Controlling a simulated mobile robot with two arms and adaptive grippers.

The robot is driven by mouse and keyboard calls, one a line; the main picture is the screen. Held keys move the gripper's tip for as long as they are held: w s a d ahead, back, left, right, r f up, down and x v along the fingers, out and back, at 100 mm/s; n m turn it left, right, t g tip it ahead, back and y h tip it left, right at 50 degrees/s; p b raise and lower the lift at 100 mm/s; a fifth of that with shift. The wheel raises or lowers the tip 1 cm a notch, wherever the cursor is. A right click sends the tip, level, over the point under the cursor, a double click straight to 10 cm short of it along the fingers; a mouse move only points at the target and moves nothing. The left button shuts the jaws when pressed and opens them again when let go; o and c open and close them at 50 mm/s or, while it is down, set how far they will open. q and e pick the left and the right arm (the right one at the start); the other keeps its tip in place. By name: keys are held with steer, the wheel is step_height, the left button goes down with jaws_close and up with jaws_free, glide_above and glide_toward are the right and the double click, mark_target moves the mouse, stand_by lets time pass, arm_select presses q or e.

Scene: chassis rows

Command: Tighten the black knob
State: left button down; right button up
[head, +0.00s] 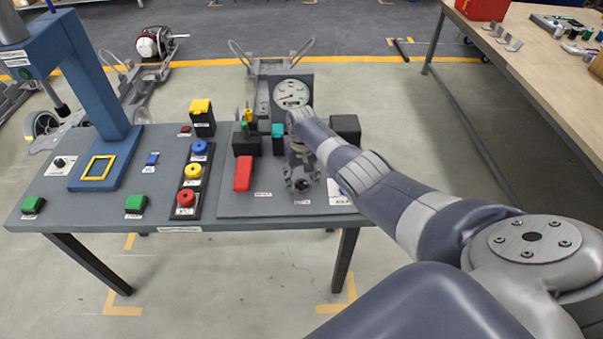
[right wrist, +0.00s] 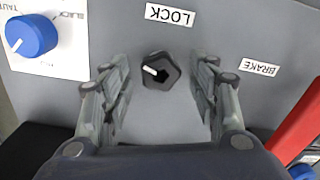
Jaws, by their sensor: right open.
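The black knob (right wrist: 158,71) is small and lobed with a white pointer mark, on the grey panel beside a LOCK label (right wrist: 170,15). In the head view the knob (head: 302,185) shows under my right gripper (head: 302,175), which hides part of the area around it. In the right wrist view my right gripper (right wrist: 162,84) is open, one finger on each side of the knob, with clear gaps on both sides. The fingers hold nothing. My left gripper is in neither view.
A blue knob (right wrist: 32,36) on a white plate is left in the wrist view. A red lever (head: 243,173) with a BRAKE label stands left of my gripper in the head view. A gauge (head: 291,94) stands behind. Red, yellow and blue buttons (head: 186,198) are further left.

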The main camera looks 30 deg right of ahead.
mark_target(301, 182)
step_height(301, 182, up, 12)
stand_by(0.6)
